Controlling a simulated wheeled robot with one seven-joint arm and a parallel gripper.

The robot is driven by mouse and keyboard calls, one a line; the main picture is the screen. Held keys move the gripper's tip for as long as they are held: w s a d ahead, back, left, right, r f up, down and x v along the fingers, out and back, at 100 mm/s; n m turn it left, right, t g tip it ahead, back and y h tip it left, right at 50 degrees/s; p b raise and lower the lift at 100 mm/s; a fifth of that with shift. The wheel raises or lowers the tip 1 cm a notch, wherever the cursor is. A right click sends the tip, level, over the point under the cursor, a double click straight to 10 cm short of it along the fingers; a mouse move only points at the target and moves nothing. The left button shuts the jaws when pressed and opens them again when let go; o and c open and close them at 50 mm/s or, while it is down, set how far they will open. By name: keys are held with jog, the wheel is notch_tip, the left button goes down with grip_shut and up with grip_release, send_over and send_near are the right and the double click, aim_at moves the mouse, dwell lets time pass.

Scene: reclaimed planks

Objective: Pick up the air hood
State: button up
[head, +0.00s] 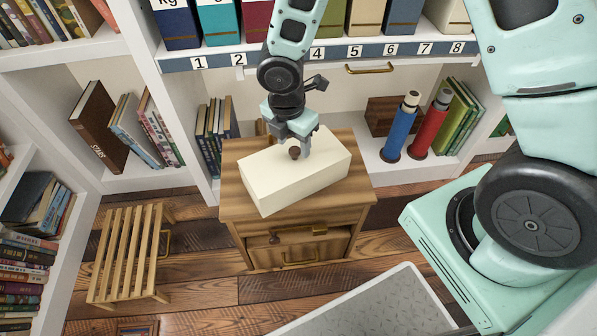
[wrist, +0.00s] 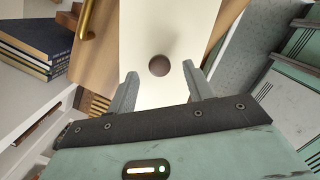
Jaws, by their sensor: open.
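The air hood appears to be the cream rectangular box (head: 290,185) with a small round dark brown knob (head: 295,153) on top. It lies on a wooden cabinet (head: 240,205), turned at an angle to the cabinet's edges. My gripper (head: 293,149) is open, pointing down over the box, with its fingers close around the knob. In the wrist view, the knob (wrist: 159,66) shows between and slightly beyond the two fingertips (wrist: 160,70), with a gap on each side. I cannot tell whether the fingertips touch the box top.
A slatted wooden stool (head: 125,255) stands on the floor at left. Bookshelves surround the cabinet. A blue bottle (head: 400,128) and a red bottle (head: 430,125) stand on the right shelf. A numbered shelf (head: 330,55) with binders runs behind my arm.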

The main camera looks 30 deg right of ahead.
aim_at(295, 165)
notch_tip(295, 165, down, 2)
jog(key=shift+d+f+b, duration=0.1)
jog(key=shift+f+b, duration=0.15)
jog(key=shift+b, duration=0.1)
jog(key=shift+w+r, duration=0.1)
grip_shut()
